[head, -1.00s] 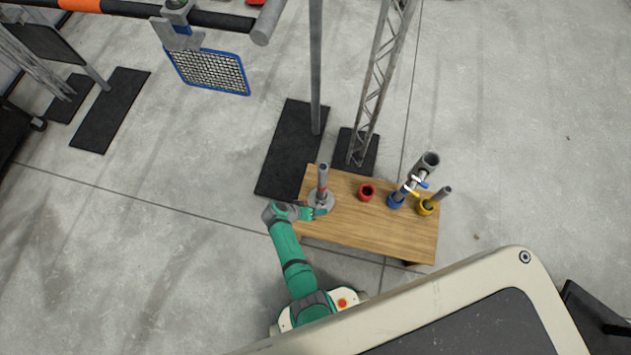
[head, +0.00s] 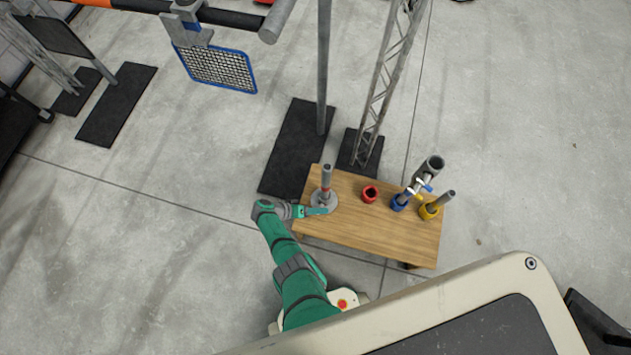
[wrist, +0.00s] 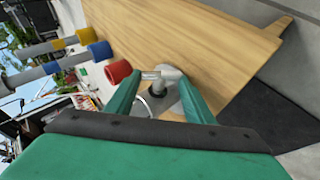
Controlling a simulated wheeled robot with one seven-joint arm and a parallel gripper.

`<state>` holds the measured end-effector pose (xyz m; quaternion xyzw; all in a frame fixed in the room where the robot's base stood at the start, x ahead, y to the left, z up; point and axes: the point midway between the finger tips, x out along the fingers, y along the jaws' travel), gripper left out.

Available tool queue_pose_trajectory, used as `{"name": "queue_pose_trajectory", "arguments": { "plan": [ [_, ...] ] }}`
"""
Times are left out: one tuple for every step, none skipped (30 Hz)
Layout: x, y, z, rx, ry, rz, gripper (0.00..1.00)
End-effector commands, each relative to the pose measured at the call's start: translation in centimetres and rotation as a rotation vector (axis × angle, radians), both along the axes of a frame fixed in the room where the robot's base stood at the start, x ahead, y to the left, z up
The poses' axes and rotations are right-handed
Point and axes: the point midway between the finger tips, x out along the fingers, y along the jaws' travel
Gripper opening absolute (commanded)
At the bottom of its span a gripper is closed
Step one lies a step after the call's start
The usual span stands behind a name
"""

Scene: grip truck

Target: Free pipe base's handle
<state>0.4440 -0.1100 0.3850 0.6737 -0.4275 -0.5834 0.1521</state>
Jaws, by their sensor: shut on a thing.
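My gripper (head: 318,211) reaches in from the left, low against the near side of the base. In the wrist view the two green fingers of my gripper (wrist: 157,105) frame the grey base (wrist: 172,76) and its small metal handle (wrist: 152,75). The fingers are shut on the handle, though the exact contact is partly hidden between them.
The wooden table (head: 375,238) also carries a red ring (head: 369,194), a blue holder (head: 399,202) with a tilted pipe, and a yellow holder (head: 430,211) with a pipe. A pole and a truss tower (head: 376,100) stand behind it. The table's near middle is clear.

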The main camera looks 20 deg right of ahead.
Motion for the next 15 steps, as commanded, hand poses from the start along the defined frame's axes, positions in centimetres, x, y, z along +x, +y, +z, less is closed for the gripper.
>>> {"name": "queue_pose_trajectory", "arguments": {
  "plan": [
    [-0.13,0.03,-0.04,-0.001,0.003,-0.001,0.26],
    [-0.13,0.02,-0.04,-0.001,0.003,-0.001,0.26],
    [-0.14,0.02,-0.05,-0.001,0.004,-0.001,0.26],
    [-0.15,0.03,-0.05,-0.001,0.004,-0.001,0.26],
    [-0.15,0.03,-0.05,-0.001,0.004,-0.001,0.26],
    [-0.16,0.02,-0.06,-0.001,0.004,-0.001,0.26],
    [-0.17,0.02,-0.06,-0.001,0.004,-0.001,0.26],
    [-0.17,0.02,-0.06,-0.001,0.004,-0.001,0.26],
    [-0.18,0.03,-0.06,0.0,0.004,-0.001,0.26],
    [-0.18,0.03,-0.06,0.0,0.004,-0.001,0.5],
    [-0.18,0.01,-0.06,-0.001,0.004,-0.001,0.58],
    [-0.18,0.01,-0.06,0.0,0.004,-0.001,0.66],
    [-0.17,0.01,-0.06,0.0,0.004,-0.001,0.66],
    [-0.16,0.02,-0.06,0.0,0.003,-0.002,0.66],
    [-0.14,0.02,-0.05,0.0,0.003,-0.002,0.66]
  ]
}}
